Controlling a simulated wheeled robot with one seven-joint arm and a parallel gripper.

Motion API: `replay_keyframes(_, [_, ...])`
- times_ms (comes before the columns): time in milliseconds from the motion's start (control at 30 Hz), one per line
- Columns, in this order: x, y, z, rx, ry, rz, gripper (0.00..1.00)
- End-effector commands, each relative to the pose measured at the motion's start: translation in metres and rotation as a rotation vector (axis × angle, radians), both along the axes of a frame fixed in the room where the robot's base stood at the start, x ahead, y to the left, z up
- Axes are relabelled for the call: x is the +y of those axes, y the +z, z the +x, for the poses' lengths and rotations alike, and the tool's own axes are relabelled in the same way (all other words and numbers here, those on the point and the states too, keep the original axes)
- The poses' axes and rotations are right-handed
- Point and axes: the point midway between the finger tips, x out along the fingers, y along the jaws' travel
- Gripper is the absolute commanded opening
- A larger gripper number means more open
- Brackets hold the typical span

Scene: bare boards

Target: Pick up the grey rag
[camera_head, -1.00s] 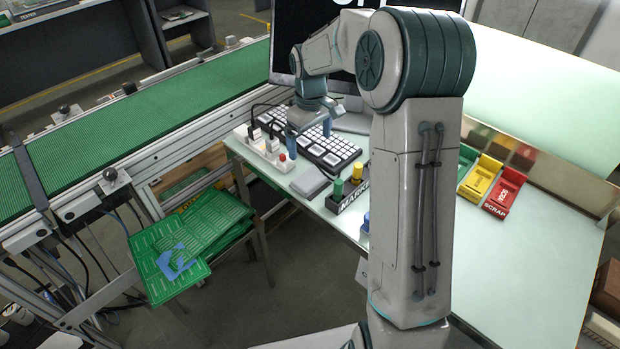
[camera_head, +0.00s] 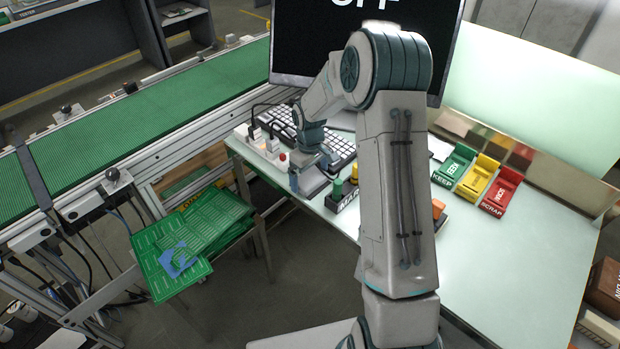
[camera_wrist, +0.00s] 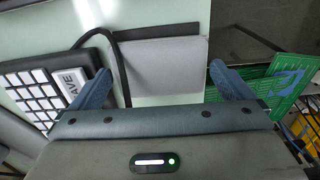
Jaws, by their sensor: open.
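The grey rag (camera_wrist: 165,65) lies flat on the pale table near its edge. In the wrist view it shows between my two fingers, with its lower part hidden by the gripper body. In the head view the rag (camera_head: 314,184) is partly covered by my gripper (camera_head: 309,170). My gripper (camera_wrist: 160,85) is open and empty, pointing down over the rag, with one blue finger on either side of it. I cannot tell the exact height of the fingertips above the table.
A white-keyed keypad (camera_wrist: 38,95) and a black cable lie beside the rag. A marker holder (camera_head: 345,194) stands to its right. Green boards (camera_head: 200,235) are stacked beyond the table edge. Coloured trays (camera_head: 478,177) stand farther right. The front right tabletop is clear.

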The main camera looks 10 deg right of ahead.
Motion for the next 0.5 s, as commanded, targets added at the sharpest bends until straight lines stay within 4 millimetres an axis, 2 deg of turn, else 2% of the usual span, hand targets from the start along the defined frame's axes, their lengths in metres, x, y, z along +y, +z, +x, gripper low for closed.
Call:
replay_keyframes(267, [-0.0003,-0.0037,-0.0001,-0.001,0.0,-0.001,1.0])
replay_keyframes(367, [-0.0003,-0.0036,-0.0001,-0.001,0.0,-0.001,0.72])
replay_keyframes(400, [-0.0003,-0.0036,-0.0001,-0.001,0.0,-0.001,0.68])
replay_keyframes(500, [-0.0003,-0.0034,-0.0001,-0.001,0.0,-0.001,0.68])
